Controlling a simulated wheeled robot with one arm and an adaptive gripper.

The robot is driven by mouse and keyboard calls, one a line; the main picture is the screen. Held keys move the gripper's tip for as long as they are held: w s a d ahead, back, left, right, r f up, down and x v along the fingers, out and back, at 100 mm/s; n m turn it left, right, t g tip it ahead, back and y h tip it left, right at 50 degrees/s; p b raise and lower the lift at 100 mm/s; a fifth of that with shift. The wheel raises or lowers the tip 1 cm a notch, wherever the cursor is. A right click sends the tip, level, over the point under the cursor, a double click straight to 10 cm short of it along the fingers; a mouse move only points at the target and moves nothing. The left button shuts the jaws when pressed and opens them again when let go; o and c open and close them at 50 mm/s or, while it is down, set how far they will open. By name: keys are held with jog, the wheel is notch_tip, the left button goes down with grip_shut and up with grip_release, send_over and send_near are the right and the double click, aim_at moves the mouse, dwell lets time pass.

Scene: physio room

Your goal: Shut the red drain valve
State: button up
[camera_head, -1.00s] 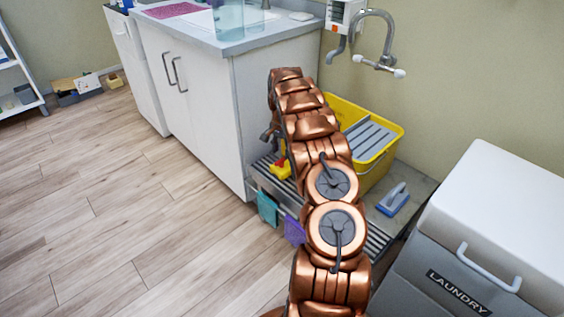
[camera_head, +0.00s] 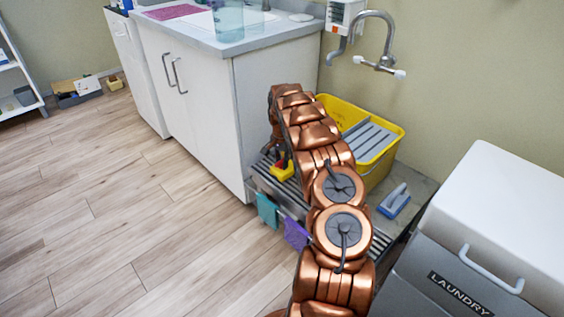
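My copper-coloured arm reaches away from me over the grey slatted drain bench (camera_head: 262,182). My gripper (camera_head: 271,149) shows only as small dark parts at the far left side of the arm, low beside the white cabinet. A small red piece (camera_head: 284,158), perhaps the drain valve's handle, shows just right of the gripper, above a small yellow object (camera_head: 281,171). The arm hides most of this spot. I cannot tell whether my gripper touches the red piece or how far its fingers are apart.
A yellow bucket (camera_head: 392,133) with a grey wringer stands right of the arm. A blue-and-white brush (camera_head: 394,200) lies on the bench. Teal (camera_head: 267,210) and purple cloths (camera_head: 296,233) hang at its front. A laundry bin (camera_head: 480,262) stands at right.

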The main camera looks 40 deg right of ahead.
grip_shut()
jog(key=shift+p, duration=0.3)
jog(key=shift+a+n, duration=0.1)
jog(key=shift+n, duration=0.3)
jog(key=n+p, duration=0.2)
jog(key=shift+r+n, duration=0.1)
jog(key=shift+n, duration=0.2)
jog(key=n+p, duration=0.2)
jog(key=n, duration=0.2)
jog(key=shift+n, duration=0.3)
jog(key=n+p, duration=0.1)
jog(key=n, duration=0.3)
jog(key=shift+f+n+p, duration=0.2)
jog(key=shift+n+p, duration=0.15)
jog(key=shift+n, duration=2.45)
